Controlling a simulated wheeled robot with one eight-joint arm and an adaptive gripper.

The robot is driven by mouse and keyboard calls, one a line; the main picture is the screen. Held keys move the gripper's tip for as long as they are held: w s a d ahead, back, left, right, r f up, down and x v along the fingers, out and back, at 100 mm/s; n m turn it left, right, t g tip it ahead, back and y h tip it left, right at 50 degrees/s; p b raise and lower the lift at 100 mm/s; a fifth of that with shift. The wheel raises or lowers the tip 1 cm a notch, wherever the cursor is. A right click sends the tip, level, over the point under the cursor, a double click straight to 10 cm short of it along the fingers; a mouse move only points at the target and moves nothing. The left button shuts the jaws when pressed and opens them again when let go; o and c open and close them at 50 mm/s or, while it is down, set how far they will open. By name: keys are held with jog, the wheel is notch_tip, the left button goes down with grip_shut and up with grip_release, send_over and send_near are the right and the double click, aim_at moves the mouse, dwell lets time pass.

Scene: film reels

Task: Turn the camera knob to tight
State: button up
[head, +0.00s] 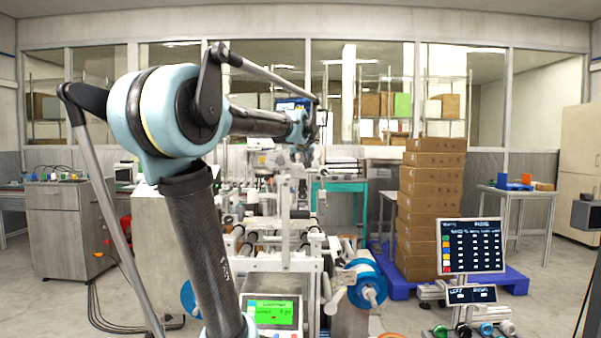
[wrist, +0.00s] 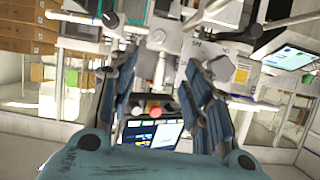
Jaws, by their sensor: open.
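My gripper (wrist: 163,75) is open in the wrist view, its two blue-grey padded fingers spread apart with nothing between their tips. Beyond the tips is the grey and white machine (wrist: 195,48), with rods, brackets and small round fittings. I cannot tell which fitting is the camera knob, or its setting. In the head view, my arm reaches over the machine (head: 270,225); the fingers are too small to make out there. A green display (head: 270,312) is low on the machine's front.
A blue film reel (head: 365,280) sits at the machine's right. Stacked cardboard boxes (head: 430,205) stand on a blue pallet (head: 512,280). A dark panel (head: 472,246) stands front right. In the wrist view, a tilted screen (wrist: 290,57) is right of the fingers.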

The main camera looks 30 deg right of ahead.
aim_at(302, 169)
jog(key=x, duration=1.7)
jog(key=shift+w, duration=0.15)
